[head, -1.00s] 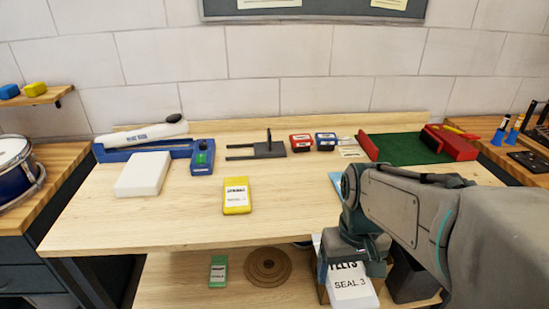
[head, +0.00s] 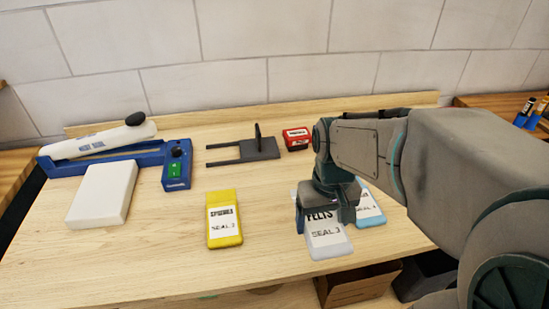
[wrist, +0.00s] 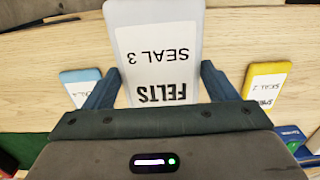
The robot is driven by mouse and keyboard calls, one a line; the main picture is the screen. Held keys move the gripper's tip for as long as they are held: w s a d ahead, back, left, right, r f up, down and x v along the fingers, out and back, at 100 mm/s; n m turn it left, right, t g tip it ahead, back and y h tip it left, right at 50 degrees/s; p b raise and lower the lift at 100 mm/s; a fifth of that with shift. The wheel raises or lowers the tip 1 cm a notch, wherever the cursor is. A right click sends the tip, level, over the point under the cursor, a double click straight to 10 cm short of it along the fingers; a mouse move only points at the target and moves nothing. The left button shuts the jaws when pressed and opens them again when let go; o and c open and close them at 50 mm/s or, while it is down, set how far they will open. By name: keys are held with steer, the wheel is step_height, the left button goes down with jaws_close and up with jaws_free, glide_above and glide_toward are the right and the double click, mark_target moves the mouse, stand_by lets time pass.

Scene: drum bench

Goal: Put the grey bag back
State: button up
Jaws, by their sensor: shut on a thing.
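The grey bag with a white "FELTS SEAL 3" label (head: 326,238) is between the jaws of my gripper (head: 327,208). In the wrist view the bag (wrist: 157,38) sits between the two fingers of my gripper (wrist: 157,84), label facing the camera. In the head view it appears over the front of the bench top (head: 280,225), between the yellow bag (head: 224,219) and the light blue bag (head: 369,208). I cannot tell whether it touches the wood. My gripper covers the bag's upper end in the head view.
A cardboard box (head: 358,286) stands below the bench's front edge, with a dark bin (head: 413,280) to its right. A white block (head: 103,194), a blue device (head: 177,168), a dark forked stand (head: 258,148) and a red box (head: 296,138) lie behind. Bare wood shows left of the grey bag.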

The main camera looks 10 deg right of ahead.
steer(key=w+a+f, duration=0.1)
steer(key=w+f, duration=0.1)
steer(key=w, duration=0.1)
steer(key=w+f, duration=0.2)
steer(key=w, duration=0.1)
steer(key=w+a+f, duration=0.1)
steer(key=w+f, duration=0.1)
steer(key=w, duration=0.1)
steer(key=shift+w+a+p, duration=0.15)
steer(key=shift+a+p, duration=0.15)
steer(key=shift+a, duration=0.05)
steer(key=shift+f, duration=2)
steer(key=shift+f, duration=0.1)
steer(key=o, duration=1.1)
steer(key=shift+c, duration=0.2)
